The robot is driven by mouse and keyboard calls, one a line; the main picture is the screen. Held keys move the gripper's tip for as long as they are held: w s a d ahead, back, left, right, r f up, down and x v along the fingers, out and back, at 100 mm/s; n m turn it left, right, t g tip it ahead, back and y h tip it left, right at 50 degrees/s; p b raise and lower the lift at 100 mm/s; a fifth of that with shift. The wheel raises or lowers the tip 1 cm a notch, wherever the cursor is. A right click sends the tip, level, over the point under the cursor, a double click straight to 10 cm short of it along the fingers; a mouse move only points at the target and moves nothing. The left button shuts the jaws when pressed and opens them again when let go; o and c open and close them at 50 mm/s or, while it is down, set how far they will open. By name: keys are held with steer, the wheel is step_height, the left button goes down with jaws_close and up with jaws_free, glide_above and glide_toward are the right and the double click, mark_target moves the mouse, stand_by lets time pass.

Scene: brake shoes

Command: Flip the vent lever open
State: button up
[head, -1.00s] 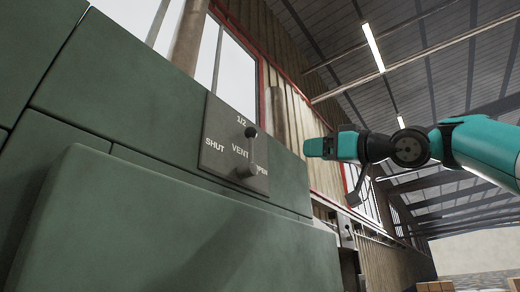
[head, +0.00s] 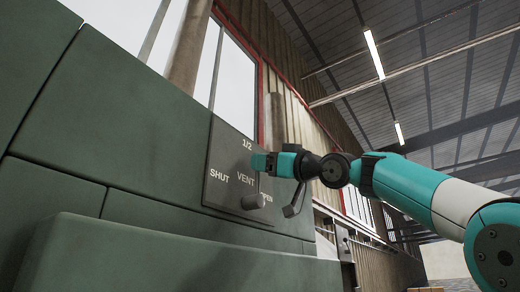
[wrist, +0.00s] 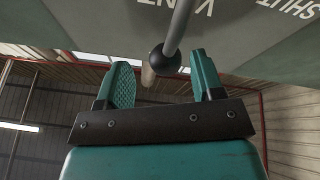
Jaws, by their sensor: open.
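The vent plate (head: 222,165) is a grey panel on the green wall, marked SHUT, 1/2, VENT and OPEN. Its lever hub (head: 253,201) sticks out low on the plate. In the wrist view the lever's grey rod (wrist: 179,26) ends in a black ball knob (wrist: 165,60). My gripper (head: 258,162) is in front of the plate, above the hub, and hides the knob in the head view. In the wrist view my gripper (wrist: 162,78) is open, with the knob between its two teal fingers and a gap on either side.
A green ledge (head: 170,258) juts out below the plate. A red-framed window (head: 232,80) is behind and above. A grey box on the wall (head: 343,243) stands to the right of the plate.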

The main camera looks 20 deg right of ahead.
steer(key=shift+w+a+r+p, duration=0.15)
steer(key=shift+w+a+r, duration=0.1)
steer(key=shift+a, duration=0.2)
steer(key=shift+w+a+r+p, duration=0.15)
steer(key=shift+w+a+r, duration=0.1)
steer(key=shift+a, duration=0.2)
steer(key=shift+w, duration=0.45)
steer(key=shift+a, duration=0.15)
jaws_close()
